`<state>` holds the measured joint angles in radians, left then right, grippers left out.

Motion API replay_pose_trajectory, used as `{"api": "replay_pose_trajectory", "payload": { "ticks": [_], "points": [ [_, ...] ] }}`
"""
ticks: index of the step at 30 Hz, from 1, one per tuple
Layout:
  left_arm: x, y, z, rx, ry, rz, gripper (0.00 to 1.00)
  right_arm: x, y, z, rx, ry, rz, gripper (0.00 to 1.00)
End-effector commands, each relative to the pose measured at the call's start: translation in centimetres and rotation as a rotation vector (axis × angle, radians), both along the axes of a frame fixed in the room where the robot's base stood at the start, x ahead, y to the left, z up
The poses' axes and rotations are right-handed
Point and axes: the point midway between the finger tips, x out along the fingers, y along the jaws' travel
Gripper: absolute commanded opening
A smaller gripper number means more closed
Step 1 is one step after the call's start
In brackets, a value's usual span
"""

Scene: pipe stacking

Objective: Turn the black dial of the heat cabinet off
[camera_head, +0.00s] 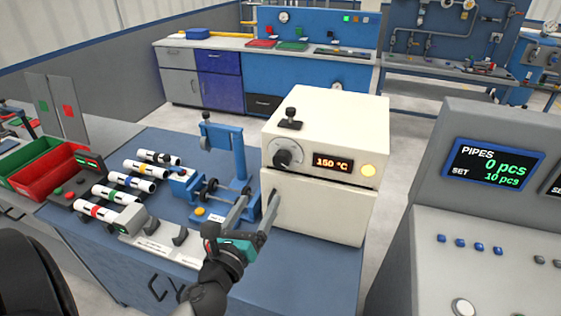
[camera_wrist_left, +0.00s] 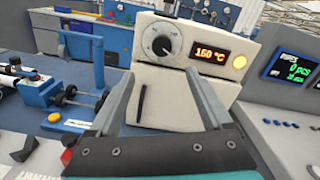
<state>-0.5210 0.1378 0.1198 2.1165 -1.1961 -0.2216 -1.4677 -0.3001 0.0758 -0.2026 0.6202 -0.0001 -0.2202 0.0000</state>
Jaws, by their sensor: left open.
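The cream heat cabinet (camera_head: 325,215) stands on the blue bench. Its black dial (camera_head: 283,158) sits on the upper left of the front face, inside a pale scale ring; it also shows in the left wrist view (camera_wrist_left: 161,45). My left gripper (camera_head: 258,208) is open and empty, in front of the cabinet's lower left front and below the dial. In the left wrist view its two fingers (camera_wrist_left: 158,85) frame the cabinet front, apart from the dial. My right gripper is not in view.
A blue fixture (camera_head: 240,150) stands just left of the cabinet. Several white pipes (camera_head: 130,182) lie further left, near a red bin (camera_head: 45,170). A grey console (camera_head: 480,220) with a counter screen stands at right. A black knob sits on the cabinet top (camera_head: 291,118).

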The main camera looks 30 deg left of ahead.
Motion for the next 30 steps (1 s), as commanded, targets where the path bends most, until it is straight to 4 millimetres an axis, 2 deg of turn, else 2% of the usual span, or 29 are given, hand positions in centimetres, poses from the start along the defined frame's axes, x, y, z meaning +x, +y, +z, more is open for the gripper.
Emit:
{"api": "replay_pose_trajectory", "payload": {
  "ticks": [8, 30],
  "points": [
    [2.1, 0.3, 0.5, 0.049, -0.001, -0.014, 0.83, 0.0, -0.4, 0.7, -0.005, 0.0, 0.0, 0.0],
    [12.8, 2.9, 0.4, 0.042, -0.001, -0.012, 0.83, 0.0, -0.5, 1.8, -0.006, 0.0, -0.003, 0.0]
  ]
}}
